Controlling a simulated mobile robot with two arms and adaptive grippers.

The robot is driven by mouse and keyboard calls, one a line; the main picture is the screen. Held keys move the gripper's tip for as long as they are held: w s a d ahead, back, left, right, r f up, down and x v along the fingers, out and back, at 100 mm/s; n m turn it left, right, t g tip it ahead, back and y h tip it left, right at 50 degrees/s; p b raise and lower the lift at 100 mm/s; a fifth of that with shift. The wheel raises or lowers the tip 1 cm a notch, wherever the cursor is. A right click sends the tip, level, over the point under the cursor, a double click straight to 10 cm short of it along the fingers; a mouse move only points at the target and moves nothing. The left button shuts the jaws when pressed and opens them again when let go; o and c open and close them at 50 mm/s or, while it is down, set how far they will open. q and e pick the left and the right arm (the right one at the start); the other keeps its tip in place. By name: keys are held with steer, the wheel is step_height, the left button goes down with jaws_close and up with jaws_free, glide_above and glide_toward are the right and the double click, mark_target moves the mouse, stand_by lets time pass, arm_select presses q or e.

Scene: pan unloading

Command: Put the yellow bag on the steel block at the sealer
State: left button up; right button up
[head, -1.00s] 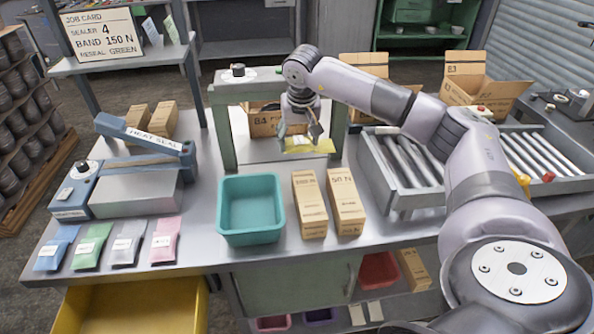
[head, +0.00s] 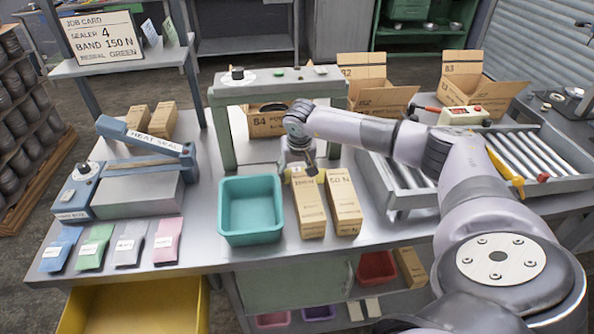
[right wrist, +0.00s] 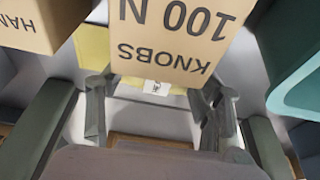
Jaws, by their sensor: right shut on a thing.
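My right gripper (head: 298,166) is shut on the yellow bag (head: 320,176) just behind the tops of two brown cartons. The bag is largely hidden by the gripper and cartons. In the right wrist view, the yellow bag (right wrist: 91,46) shows a small white label, and a carton marked KNOBS 100 N covers part of it; I cannot tell whether they touch. The steel block (head: 140,195) is a bare grey slab in front of the blue heat sealer (head: 76,190) at the left of the bench. My left gripper is not in view.
A teal bin (head: 250,237) stands between the sealer and the cartons (head: 308,210). Blue, green, grey and pink bags (head: 167,240) lie along the front left edge. A green frame (head: 222,130) stands behind. A roller tray (head: 398,205) is at right.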

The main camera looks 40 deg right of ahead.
steer(key=shift+f, duration=0.15)
steer(key=o, duration=1.3)
